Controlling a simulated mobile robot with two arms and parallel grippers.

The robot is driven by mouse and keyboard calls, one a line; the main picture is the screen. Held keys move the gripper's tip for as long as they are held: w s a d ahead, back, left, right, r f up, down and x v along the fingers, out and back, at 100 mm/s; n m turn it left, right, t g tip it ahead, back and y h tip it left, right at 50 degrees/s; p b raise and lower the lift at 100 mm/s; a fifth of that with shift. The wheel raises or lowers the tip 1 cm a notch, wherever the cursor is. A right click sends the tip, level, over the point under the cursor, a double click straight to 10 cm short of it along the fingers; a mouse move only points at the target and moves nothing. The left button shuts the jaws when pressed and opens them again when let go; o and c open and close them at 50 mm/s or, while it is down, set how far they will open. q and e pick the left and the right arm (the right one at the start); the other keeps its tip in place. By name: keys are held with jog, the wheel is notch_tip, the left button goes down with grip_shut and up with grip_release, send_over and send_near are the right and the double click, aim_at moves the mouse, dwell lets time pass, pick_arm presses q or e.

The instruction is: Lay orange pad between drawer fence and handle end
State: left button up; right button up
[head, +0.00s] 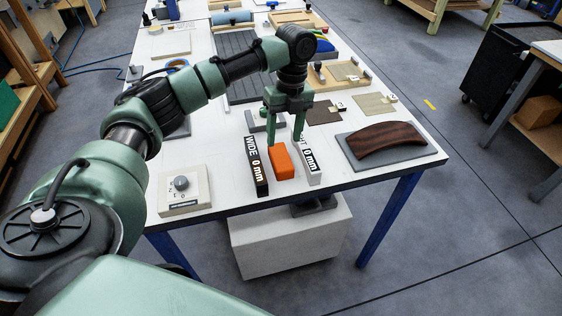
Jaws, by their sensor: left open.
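The orange pad (283,164) stands near the front edge of the white table. It sits between a black block marked "WIDE 0 mm" (255,167) on its left and a light grey block with a black "0 mm" label (312,172) on its right. My left gripper (284,141) points down with its fingers open, at the pad's far end. Whether the fingers touch the pad, I cannot tell. The drawer fence and the handle end cannot be told apart for certain here. My right gripper is out of view.
A curved dark brown veneer piece (389,143) lies on a grey board at the right. A beige box with a grey knob (184,191) is at the front left. Thin veneer sheets and trays lie farther back. A white block (290,243) stands beneath the table.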

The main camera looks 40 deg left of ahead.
aim_at(281, 155)
pick_arm(q)
jog(key=f, duration=0.2)
jog(key=f+p, duration=0.1)
jog(key=shift+s+a, duration=0.25)
jog(key=shift+s, duration=0.1)
jog(key=f, duration=0.1)
jog(key=f+p, duration=0.1)
jog(key=f, duration=0.1)
jog(key=shift+s+d+f, duration=0.2)
jog(key=shift+f, duration=0.45)
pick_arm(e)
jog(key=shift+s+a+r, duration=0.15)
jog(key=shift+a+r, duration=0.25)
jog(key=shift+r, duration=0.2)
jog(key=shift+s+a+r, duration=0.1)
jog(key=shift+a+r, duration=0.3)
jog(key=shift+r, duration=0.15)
pick_arm(q)
jog(key=shift+c, duration=0.4)
jog(key=c, duration=1.1)
jog(key=shift+r, duration=0.15)
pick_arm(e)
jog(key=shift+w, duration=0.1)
